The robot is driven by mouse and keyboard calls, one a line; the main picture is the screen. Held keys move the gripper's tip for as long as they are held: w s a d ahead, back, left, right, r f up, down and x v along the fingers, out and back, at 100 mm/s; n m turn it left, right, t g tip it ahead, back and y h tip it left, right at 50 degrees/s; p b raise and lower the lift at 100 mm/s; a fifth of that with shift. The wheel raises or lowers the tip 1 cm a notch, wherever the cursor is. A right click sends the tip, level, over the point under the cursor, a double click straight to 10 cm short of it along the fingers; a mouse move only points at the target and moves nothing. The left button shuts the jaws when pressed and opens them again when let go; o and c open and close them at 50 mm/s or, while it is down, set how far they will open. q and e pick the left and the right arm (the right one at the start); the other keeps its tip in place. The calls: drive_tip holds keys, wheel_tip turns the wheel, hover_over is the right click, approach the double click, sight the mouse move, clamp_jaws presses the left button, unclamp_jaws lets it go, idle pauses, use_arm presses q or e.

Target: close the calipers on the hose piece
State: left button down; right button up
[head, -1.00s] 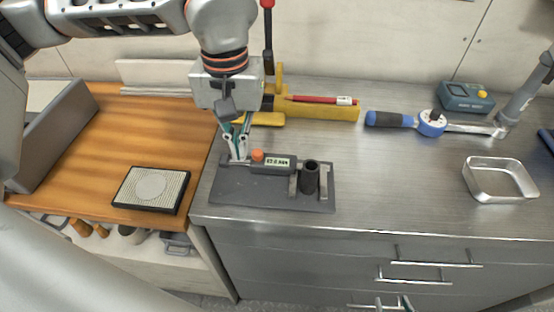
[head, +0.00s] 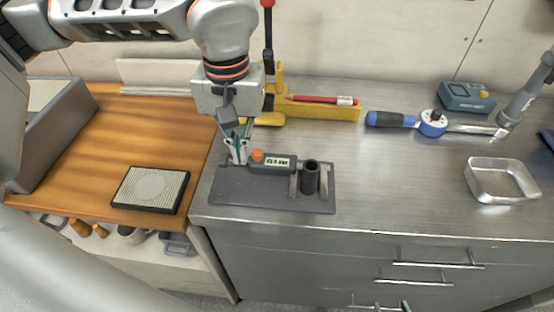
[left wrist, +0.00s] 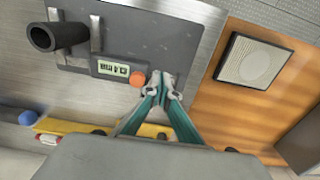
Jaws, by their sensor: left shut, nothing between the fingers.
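The calipers (head: 272,163) lie on a dark grey mat (head: 235,191), with a small digital display and an orange knob (head: 257,155). They also show in the left wrist view (left wrist: 122,71). The black hose piece (head: 311,177) stands upright between the two grey jaws at the right end. A gap shows between it and the display-side jaw; contact with the far jaw is unclear. My left gripper (head: 238,160) is shut and empty, fingertips down at the calipers' left end, just left of the orange knob. My right gripper's tips seem to show at the bottom edge, unclear.
A blue-handled ratchet wrench (head: 432,123), a teal device (head: 467,97) and a metal tray (head: 500,182) are to the right. A framed square pad (head: 150,190) lies on the wood. Steel between mat and tray is clear.

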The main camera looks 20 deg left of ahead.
use_arm(q)
drive_tip(key=shift+w+d, duration=0.15)
drive_tip(key=shift+d, duration=0.3)
use_arm(e)
drive_tip(key=shift+w+r, duration=0.35)
drive_tip(key=shift+w, duration=0.05)
use_arm(q)
drive_tip(key=shift+w+d, duration=0.1)
drive_tip(key=shift+d, duration=0.4)
use_arm(e)
drive_tip(key=shift+s+f, duration=0.3)
drive_tip(key=shift+s, duration=0.1)
drive_tip(key=shift+w+r, duration=0.1)
use_arm(q)
drive_tip(key=shift+a, duration=0.3)
drive_tip(key=shift+s+a, duration=0.25)
drive_tip(key=shift+a, duration=0.45)
use_arm(e)
drive_tip(key=shift+w+r, duration=0.45)
drive_tip(key=shift+r, duration=0.2)
use_arm(q)
drive_tip(key=shift+r+p, duration=0.15)
drive_tip(key=shift+p, duration=0.2)
